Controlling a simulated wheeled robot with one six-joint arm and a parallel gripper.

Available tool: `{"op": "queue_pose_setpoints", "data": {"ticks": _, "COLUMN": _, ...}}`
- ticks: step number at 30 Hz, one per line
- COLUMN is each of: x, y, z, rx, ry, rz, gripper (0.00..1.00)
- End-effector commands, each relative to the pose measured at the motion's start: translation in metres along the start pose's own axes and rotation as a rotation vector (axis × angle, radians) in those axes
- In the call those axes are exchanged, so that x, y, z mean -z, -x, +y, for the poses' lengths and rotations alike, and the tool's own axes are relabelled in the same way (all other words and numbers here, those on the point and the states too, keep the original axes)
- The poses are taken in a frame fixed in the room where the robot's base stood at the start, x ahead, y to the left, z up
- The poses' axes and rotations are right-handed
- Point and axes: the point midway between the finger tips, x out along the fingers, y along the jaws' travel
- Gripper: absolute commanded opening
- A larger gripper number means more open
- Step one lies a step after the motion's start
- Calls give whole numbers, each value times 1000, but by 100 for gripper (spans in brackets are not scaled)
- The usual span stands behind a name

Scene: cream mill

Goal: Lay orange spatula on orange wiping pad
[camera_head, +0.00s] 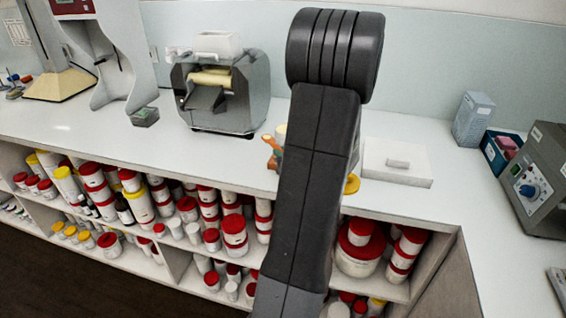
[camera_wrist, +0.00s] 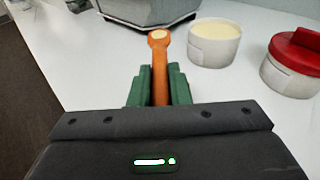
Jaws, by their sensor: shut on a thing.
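My gripper (camera_wrist: 159,88) is shut on the orange spatula (camera_wrist: 159,62), with its green fingers on both sides of the handle. The handle points away from me over the white counter, and its rounded end with a pale spot is at the far end. In the head view a bit of the orange spatula (camera_head: 270,141) shows left of my dark arm, which hides most of my gripper. I cannot make out an orange wiping pad in either view.
A white cup of cream (camera_wrist: 214,44) and a red-lidded jar (camera_wrist: 293,62) stand right of the spatula. A mill machine (camera_head: 221,90) stands behind. A white flat box (camera_head: 398,163) lies right of my arm, near a round yellow thing (camera_head: 352,185).

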Motion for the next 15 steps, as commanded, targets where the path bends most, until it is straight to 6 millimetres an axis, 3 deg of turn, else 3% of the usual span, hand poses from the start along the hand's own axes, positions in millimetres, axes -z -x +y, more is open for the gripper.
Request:
{"op": "queue_pose_setpoints", "data": {"ticks": 1, "x": 11, "y": -2, "z": 0, "rx": 0, "ry": -6, "rz": 4, "gripper": 0}}
{"op": "queue_pose_setpoints", "data": {"ticks": 6, "x": 26, "y": -5, "z": 0, "rx": 0, "ry": -3, "rz": 2, "gripper": 0}}
{"op": "queue_pose_setpoints", "data": {"ticks": 15, "x": 28, "y": -5, "z": 0, "rx": 0, "ry": -1, "rz": 1, "gripper": 0}}
